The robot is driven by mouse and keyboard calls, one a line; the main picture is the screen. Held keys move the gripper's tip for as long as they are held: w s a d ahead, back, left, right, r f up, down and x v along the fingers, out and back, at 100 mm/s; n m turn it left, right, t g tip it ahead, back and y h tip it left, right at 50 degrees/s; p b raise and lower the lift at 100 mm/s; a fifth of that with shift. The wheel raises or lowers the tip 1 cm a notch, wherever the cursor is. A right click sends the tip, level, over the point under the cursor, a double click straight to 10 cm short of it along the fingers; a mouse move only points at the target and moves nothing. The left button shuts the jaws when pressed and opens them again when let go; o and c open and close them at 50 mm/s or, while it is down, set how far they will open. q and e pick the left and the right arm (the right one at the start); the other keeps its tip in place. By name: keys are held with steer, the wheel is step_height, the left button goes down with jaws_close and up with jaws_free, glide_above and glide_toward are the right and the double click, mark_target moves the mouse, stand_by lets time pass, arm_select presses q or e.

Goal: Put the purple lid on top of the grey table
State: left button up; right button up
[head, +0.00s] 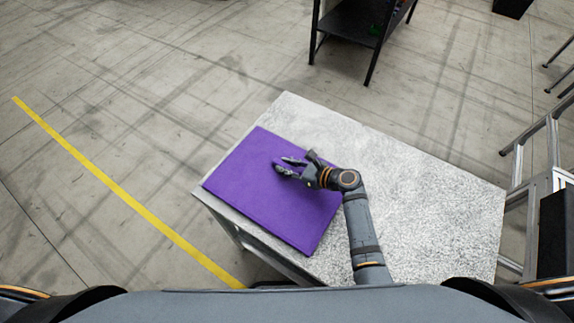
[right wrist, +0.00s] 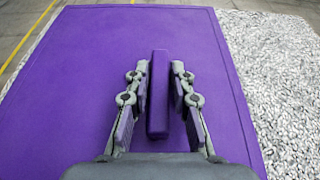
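The purple lid (head: 250,190) is a flat panel lying on the left part of the grey table (head: 420,190), close to the table's left edge. In the right wrist view the lid (right wrist: 60,90) has a raised purple bar handle (right wrist: 158,95). My right gripper (head: 281,167) is over the lid. In the right wrist view its fingers (right wrist: 160,75) stand on both sides of the handle, with a visible gap on each side, so it is open. Whether the lid lies perfectly flat is hard to tell. My left gripper is not in view.
The table's right part is bare. A dark shelf (head: 350,22) stands on the floor behind the table. A metal ladder (head: 540,150) stands close to the table's right side. A yellow floor line (head: 120,190) runs on the left, where the floor is clear.

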steer(key=shift+o, duration=1.2)
steer(key=shift+r, duration=0.15)
steer(key=v, duration=1.2)
steer(key=shift+b, duration=0.3)
steer(key=shift+s, duration=0.1)
